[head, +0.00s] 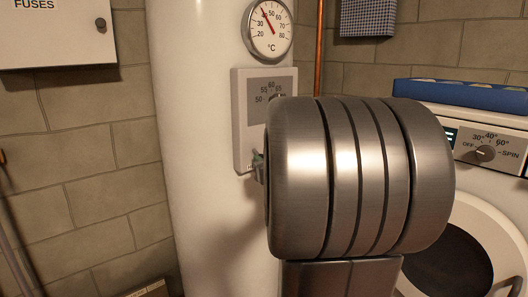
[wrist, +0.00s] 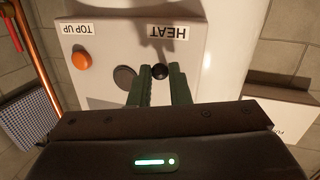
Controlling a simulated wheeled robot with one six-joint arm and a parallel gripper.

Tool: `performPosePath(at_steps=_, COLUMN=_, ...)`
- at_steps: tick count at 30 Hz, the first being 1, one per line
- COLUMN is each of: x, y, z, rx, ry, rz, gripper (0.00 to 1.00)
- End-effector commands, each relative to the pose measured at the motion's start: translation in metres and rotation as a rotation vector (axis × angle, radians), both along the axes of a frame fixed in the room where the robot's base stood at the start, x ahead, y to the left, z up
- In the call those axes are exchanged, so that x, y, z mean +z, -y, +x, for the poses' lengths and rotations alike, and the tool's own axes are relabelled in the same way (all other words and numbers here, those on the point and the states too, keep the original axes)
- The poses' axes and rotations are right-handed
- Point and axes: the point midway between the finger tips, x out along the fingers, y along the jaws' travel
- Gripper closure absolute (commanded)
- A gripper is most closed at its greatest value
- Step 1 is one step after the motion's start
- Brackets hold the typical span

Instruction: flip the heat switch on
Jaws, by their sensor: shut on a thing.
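The heat switch (wrist: 160,71) shows in the wrist view as a small dark knob below the upside-down HEAT label (wrist: 168,32). My gripper (wrist: 161,74) has its green fingers on either side of it and is shut on it. Whether the switch is up or down cannot be told. The control box (head: 243,130) is a pale panel on the white tank; it also shows in the wrist view (wrist: 100,45). In the head view my metal arm hides the box's lower right part and the switch. Only a bit of my gripper (head: 258,166) shows there.
An orange TOP UP button (wrist: 81,60) and a grey disc (wrist: 125,77) sit close to my fingers. A thermometer (head: 268,30) is above the box. A copper pipe (head: 319,45), washing machine (head: 470,212) and fuse box (head: 60,40) stand around.

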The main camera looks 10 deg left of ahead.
Motion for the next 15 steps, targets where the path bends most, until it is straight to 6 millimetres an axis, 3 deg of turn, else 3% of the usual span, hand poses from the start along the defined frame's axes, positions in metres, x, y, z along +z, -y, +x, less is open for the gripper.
performPosePath(at_steps=1, x=0.009, y=0.0, z=0.0, rx=-0.001, ry=-0.016, rz=-0.016, gripper=1.0)
performPosePath(at_steps=15, x=0.02, y=0.001, z=-0.001, rx=0.0, ry=-0.136, rz=-0.168, gripper=1.0)
